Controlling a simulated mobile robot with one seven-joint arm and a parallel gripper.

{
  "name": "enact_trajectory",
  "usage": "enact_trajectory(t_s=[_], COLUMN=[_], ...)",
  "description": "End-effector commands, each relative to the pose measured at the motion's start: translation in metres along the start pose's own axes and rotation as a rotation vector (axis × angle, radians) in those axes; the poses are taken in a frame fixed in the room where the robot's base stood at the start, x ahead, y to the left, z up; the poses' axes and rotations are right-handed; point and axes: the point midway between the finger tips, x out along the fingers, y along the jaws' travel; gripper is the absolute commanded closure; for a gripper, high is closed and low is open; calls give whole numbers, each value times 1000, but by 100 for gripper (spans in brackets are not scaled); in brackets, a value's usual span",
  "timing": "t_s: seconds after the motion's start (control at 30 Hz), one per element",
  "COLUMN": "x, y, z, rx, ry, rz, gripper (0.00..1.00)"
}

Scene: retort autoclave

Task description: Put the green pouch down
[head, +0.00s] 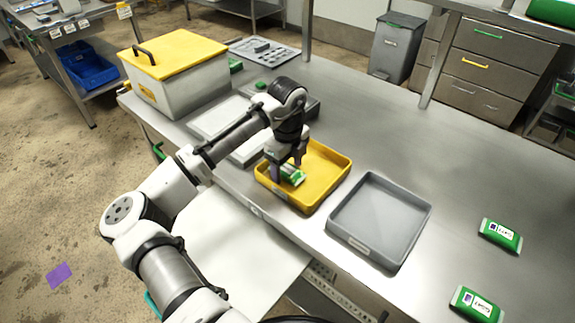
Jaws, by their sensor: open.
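A green pouch (292,175) with a pale label lies in the yellow tray (330,186), near the tray's left side. My gripper (287,170) points down over the tray, its fingers at the pouch and partly covering it. The jaws are open, and the pouch is between or just beside the fingertips; I cannot tell which. Two more green pouches lie on the steel table at the right, one farther back (500,236) and one nearer the front (476,304).
An empty grey tray (417,209) stands right of the yellow tray. A white box with a yellow lid (178,52) stands at the table's back left, and a grey panel with dark parts (263,50) lies behind. The table's right middle is clear.

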Motion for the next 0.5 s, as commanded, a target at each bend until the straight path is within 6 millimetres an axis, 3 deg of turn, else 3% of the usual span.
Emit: enact_trajectory(t_s=[0.27, 0.5], x=[-8, -53], y=[0, -1], z=[0, 0], rx=[0, 1], ry=[-1, -2], rz=[-1, -2], gripper=[34, 34])
